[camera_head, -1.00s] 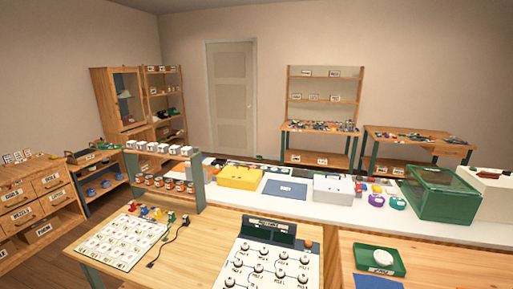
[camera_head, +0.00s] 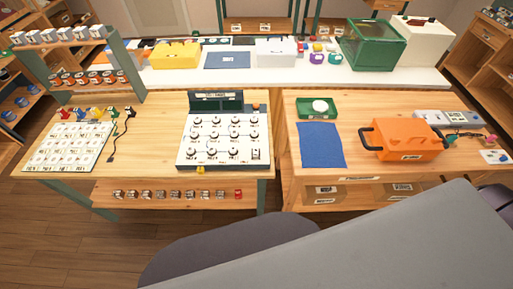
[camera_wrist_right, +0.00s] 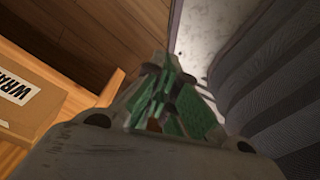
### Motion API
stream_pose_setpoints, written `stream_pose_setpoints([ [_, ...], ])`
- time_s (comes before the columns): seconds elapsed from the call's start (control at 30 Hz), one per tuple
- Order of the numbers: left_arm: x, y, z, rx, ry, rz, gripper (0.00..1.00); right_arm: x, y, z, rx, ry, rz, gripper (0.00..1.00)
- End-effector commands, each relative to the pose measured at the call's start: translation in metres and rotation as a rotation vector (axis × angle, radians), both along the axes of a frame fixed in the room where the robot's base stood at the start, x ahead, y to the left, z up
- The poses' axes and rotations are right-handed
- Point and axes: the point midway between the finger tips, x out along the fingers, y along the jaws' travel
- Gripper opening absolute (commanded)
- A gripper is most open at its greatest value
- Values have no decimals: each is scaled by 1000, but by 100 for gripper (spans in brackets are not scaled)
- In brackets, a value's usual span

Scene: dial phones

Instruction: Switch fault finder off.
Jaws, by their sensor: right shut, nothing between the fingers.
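A white panel with several dark round knobs (camera_head: 220,140) stands on the wooden bench in the head view. It has a green upright back (camera_head: 217,102) with a label too small to read, and an orange part at its top right. A small rectangular part (camera_head: 256,154) sits at its lower right; its setting is too small to tell. I cannot read which item is named fault finder. My right gripper (camera_wrist_right: 160,95) is shut and empty in the right wrist view, above the floor beside a wooden drawer, away from the panel. My left gripper is not in view.
A blue mat (camera_head: 320,145), a green tray (camera_head: 318,107) and an orange toolbox (camera_head: 403,138) are on the bench to the right. A card of pictures (camera_head: 70,145) and coloured pegs lie left. A shelf below holds several small items. My own grey body parts cover the lower right.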

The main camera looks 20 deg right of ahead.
Motion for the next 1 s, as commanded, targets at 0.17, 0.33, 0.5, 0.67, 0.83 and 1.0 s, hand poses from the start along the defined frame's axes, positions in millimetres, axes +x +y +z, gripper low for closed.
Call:
stream_pose_setpoints([
  [0.17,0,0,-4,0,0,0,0,42,-3,14,3,-27,-1,0],
  [0.33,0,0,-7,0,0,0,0,78,-3,30,10,-49,1,0],
  [0.5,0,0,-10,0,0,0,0,112,-2,50,19,-70,6,0],
  [0.67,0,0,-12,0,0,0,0,142,1,71,32,-90,14,0],
  [0.83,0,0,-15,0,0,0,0,171,5,96,46,-110,26,0],
  [1.0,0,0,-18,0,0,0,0,197,11,123,61,-129,44,0],
])
